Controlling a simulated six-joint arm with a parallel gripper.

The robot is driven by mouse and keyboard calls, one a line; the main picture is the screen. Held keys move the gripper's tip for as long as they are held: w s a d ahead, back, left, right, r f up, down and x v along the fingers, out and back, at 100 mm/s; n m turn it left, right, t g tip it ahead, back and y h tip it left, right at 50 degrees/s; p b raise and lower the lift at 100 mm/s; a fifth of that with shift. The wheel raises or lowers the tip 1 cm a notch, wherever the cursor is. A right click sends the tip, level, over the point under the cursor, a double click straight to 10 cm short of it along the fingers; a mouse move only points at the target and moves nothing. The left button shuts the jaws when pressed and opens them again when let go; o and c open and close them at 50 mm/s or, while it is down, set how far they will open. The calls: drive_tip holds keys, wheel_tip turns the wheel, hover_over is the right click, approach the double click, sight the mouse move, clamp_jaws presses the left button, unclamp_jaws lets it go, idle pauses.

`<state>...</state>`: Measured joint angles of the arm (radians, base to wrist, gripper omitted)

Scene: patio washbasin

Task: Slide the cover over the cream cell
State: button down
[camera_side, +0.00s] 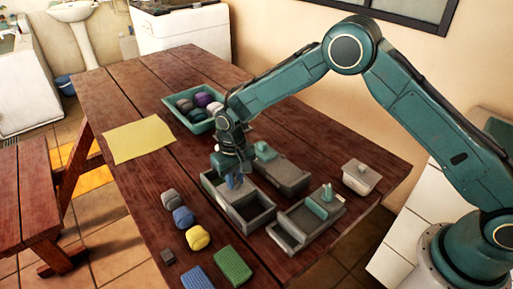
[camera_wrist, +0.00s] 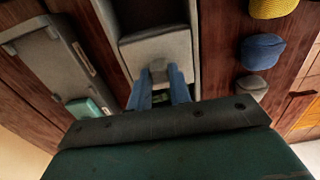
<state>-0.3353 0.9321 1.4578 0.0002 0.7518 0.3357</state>
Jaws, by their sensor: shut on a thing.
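My gripper (camera_side: 234,183) is low over a grey two-cell tray (camera_side: 262,221). In the wrist view, its blue fingers (camera_wrist: 160,92) are shut on the grey knob of a grey sliding cover (camera_wrist: 157,46). The cover sits between the tray's side walls, and a dark open cell (camera_wrist: 145,14) shows beyond it. In the side view, my gripper hides most of the cover and knob. I cannot tell which cell is cream; small cream marks (camera_wrist: 84,58) show on the neighbouring tray's wall.
Two more grey trays stand close by, one behind (camera_side: 290,178) and one at right (camera_side: 290,238), each with a teal knob. A lidded box (camera_side: 361,177) is farther right. Balls fill a teal bin (camera_side: 170,101). Several lumps (camera_side: 183,217) and sponges (camera_side: 232,265) lie in front. A yellow cloth (camera_side: 138,140) lies left.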

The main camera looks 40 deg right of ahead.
sight(235, 181)
drive_tip(key=c, duration=1.3)
unclamp_jaws()
drive_tip(key=shift+r, duration=0.1)
wheel_tip(235, 181, up, 14)
drive_tip(key=shift+f, duration=0.15)
